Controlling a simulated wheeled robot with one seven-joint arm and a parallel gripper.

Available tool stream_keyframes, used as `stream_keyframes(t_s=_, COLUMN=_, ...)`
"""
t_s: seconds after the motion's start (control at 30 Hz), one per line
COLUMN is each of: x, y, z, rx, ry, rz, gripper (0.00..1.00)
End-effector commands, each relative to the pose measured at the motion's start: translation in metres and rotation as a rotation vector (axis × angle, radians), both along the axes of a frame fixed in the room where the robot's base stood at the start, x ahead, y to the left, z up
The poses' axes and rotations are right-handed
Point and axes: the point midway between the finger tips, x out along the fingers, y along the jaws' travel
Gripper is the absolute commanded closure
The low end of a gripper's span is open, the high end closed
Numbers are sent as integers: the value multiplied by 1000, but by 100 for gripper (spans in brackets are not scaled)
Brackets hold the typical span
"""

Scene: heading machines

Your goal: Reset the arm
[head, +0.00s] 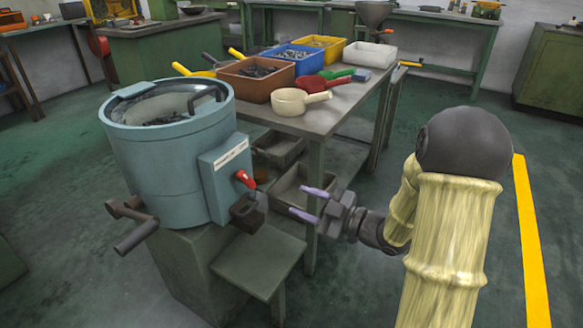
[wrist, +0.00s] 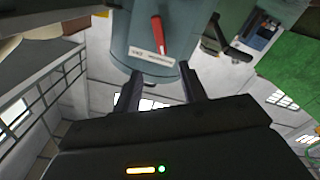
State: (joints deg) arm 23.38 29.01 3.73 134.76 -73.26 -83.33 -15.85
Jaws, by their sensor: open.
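My gripper (head: 309,203) is open and empty, with its two purple-tipped fingers apart and pointing left. It hangs in the air just right of a blue-grey drum machine (head: 150,165). The machine has a control box with a red lever (head: 245,179) and a dark spout (head: 247,214) on its side facing my gripper. In the wrist view the two dark fingers are spread, with nothing between them, and the red lever (wrist: 158,32) shows above them. My arm (head: 450,225) reaches in from the right, bent at a dark joint.
A workbench (head: 345,112) behind my gripper holds coloured bins and scoops, including a cream scoop (head: 292,101). Grey trays (head: 303,190) sit under it. A low green stand (head: 260,258) is in front of the drum. Open floor and a yellow line (head: 530,235) lie to the right.

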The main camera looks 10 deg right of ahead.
Motion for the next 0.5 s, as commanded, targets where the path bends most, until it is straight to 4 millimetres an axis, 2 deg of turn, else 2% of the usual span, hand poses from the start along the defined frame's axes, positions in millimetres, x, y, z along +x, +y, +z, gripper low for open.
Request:
stream_keyframes(t_s=0.27, x=12, y=-2, z=-3, rx=-72, ry=68, rz=-96, gripper=58)
stream_keyframes(t_s=0.5, x=26, y=-24, z=-16, rx=-209, ry=295, rz=-381, gripper=58)
